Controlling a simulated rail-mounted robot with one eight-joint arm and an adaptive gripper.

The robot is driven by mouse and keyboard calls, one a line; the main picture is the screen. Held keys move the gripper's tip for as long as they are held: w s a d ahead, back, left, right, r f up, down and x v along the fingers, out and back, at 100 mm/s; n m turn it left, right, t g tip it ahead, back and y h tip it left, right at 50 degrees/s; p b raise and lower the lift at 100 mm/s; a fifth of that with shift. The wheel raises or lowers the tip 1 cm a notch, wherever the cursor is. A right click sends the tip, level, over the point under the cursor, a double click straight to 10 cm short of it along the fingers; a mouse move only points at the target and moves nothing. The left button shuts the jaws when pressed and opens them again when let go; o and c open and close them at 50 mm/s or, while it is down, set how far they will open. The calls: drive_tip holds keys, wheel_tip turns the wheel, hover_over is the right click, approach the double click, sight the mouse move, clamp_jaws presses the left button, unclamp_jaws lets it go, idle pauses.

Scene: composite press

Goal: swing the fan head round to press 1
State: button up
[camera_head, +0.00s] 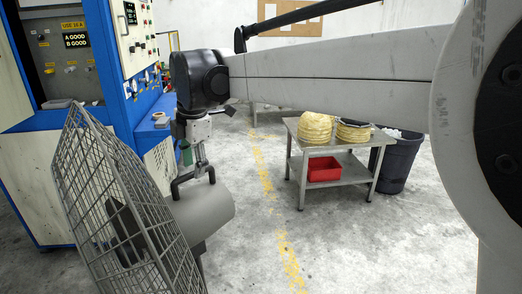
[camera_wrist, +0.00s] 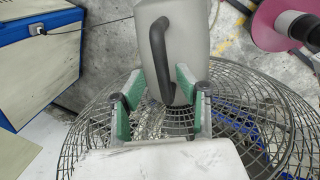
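The fan head has a grey wire cage (camera_head: 120,210) and a grey motor housing (camera_head: 205,208), with a black curved handle (camera_head: 184,184) on top. In the head view the cage faces left, towards a blue and white press (camera_head: 125,70); no number on it can be read. My gripper (camera_head: 193,160) is above the housing, pointing down at the handle. In the wrist view my gripper's green fingers (camera_wrist: 160,82) stand apart, with the handle (camera_wrist: 158,50) between them and gaps visible beside it. The housing (camera_wrist: 190,30) and cage (camera_wrist: 245,110) also show there.
A metal table (camera_head: 340,145) with stacks of tan discs (camera_head: 314,128) and a red bin (camera_head: 324,169) stands to the right. A dark waste bin (camera_head: 398,162) is beside it. The floor around the yellow line (camera_head: 268,190) is clear.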

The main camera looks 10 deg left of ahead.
wheel_tip(320, 180, up, 8)
drive_tip(key=shift+r, duration=0.25)
drive_tip(key=s+d+f+m+t+b, duration=0.15)
drive_tip(key=d+m, duration=0.25)
drive_tip(key=d, duration=0.5)
drive_tip(key=d+f+m+b, duration=0.1)
drive_tip(key=d+f+m, duration=0.3)
drive_tip(key=d, duration=0.5)
drive_tip(key=s+d+f+m+t+b, duration=0.1)
drive_tip(key=d+m, duration=0.4)
drive_tip(key=d, duration=0.4)
drive_tip(key=s+d+f+m+t+h+b, duration=0.1)
drive_tip(key=s+d+f+m, duration=0.7)
drive_tip(key=d, duration=0.2)
drive_tip(key=s+d+f+m+t+b, duration=0.2)
drive_tip(key=s+d+f+m, duration=0.6)
drive_tip(key=d, duration=0.3)
drive_tip(key=shift+f+h, duration=0.4)
drive_tip(key=shift+f, duration=0.25)
